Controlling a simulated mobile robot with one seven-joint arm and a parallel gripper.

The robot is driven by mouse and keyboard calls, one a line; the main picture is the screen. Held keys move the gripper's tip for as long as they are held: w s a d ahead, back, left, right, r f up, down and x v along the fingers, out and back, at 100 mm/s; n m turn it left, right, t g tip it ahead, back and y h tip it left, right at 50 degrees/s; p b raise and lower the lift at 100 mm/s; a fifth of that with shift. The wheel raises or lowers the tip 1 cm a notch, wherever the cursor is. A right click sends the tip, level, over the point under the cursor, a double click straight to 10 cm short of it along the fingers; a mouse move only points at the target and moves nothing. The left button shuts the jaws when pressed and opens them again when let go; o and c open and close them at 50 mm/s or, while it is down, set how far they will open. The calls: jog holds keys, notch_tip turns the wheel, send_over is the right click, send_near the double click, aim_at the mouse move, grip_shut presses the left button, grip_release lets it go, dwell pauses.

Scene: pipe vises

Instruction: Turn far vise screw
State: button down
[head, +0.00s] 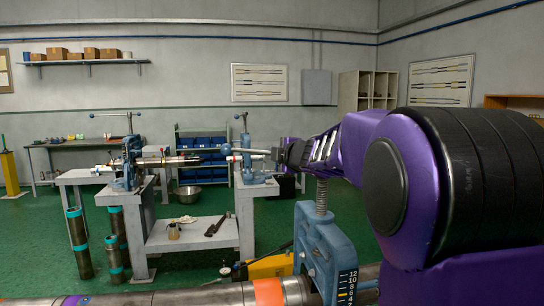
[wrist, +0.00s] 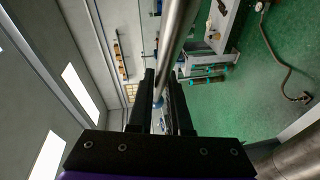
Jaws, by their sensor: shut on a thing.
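My gripper (head: 281,154) reaches in from the right on the purple arm, in front of the middle of the room. In the wrist view my gripper (wrist: 160,85) has its black fingers closed around a smooth grey metal bar (wrist: 178,35). A second blue vise (head: 258,168) stands just left of my gripper. A third blue vise (head: 322,245) is nearest, its screw top hidden by the arm.
A long pipe with an orange band (head: 268,292) runs along the front through the nearest vise. A grey bench (head: 180,240) stands at mid-left, with upright pipes (head: 78,243) beside it. A cable (wrist: 280,60) lies on the floor.

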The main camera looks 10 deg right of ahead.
jog(key=shift+r, duration=0.2)
jog(key=c, duration=0.8)
grip_release()
jog(key=shift+f, duration=0.1)
jog(key=shift+c, duration=0.2)
